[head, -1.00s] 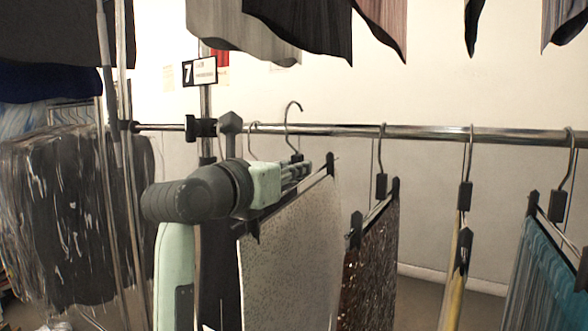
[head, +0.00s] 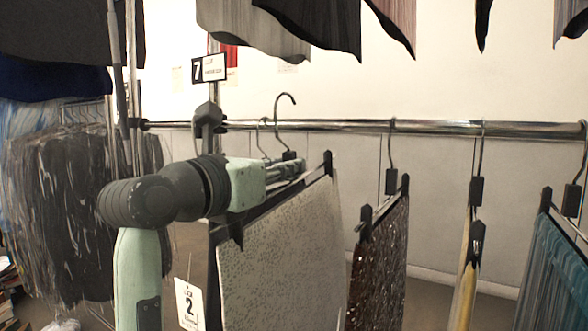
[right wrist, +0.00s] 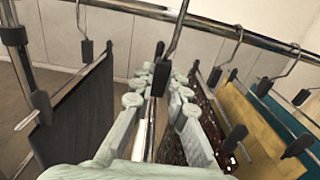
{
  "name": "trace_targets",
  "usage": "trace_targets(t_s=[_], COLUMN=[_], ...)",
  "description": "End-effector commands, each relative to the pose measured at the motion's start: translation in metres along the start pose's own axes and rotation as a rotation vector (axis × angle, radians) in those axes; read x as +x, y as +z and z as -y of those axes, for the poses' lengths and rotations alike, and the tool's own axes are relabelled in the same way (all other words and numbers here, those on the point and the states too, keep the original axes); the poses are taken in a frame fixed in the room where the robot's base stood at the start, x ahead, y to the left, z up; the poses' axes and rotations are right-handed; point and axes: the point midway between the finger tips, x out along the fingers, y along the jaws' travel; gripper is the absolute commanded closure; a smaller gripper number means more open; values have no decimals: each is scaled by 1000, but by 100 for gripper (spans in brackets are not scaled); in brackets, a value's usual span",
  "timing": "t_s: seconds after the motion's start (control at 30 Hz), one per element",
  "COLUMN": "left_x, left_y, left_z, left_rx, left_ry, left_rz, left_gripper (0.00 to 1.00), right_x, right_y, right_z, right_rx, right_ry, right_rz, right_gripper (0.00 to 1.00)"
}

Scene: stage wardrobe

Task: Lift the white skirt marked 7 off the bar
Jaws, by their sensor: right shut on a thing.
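The white speckled skirt (head: 283,255) hangs from a clip hanger in the middle of the head view. No number shows on its visible face. My right gripper (head: 284,173) is shut on the hanger, just above the skirt. The hanger's hook (head: 287,97) rises above the line of the bar (head: 350,126) in the head view. In the right wrist view, the fingers (right wrist: 158,95) close around the hanger's middle, and its hook stem crosses in front of the bar (right wrist: 215,22). Whether the hook touches the bar is unclear. My left gripper is not in view.
A 7 sign (head: 209,68) stands above the rail. A brown sequinned skirt (head: 378,268), a yellow garment (head: 463,277) and a teal skirt (head: 553,270) hang to the right. A dark garment (right wrist: 72,115) hangs close on the left. A tag marked 2 (head: 189,304) shows beside the white skirt.

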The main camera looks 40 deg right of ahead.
Motion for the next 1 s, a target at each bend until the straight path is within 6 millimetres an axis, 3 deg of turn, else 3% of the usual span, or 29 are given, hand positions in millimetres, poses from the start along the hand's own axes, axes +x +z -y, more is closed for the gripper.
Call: trace_targets(t_s=[0.3, 0.57, 1.0], left_x=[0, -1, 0], left_y=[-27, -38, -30], left_z=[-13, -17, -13], left_rx=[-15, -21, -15], left_ry=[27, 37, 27], left_rz=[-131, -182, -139], left_gripper=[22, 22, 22], right_x=[-37, -68, -120], right_y=[0, 0, 2], right_z=[0, 0, 0], right_rx=[1, 1, 0], right_ry=[2, 2, 1], right_rz=[4, 3, 4], right_gripper=[100, 100, 100])
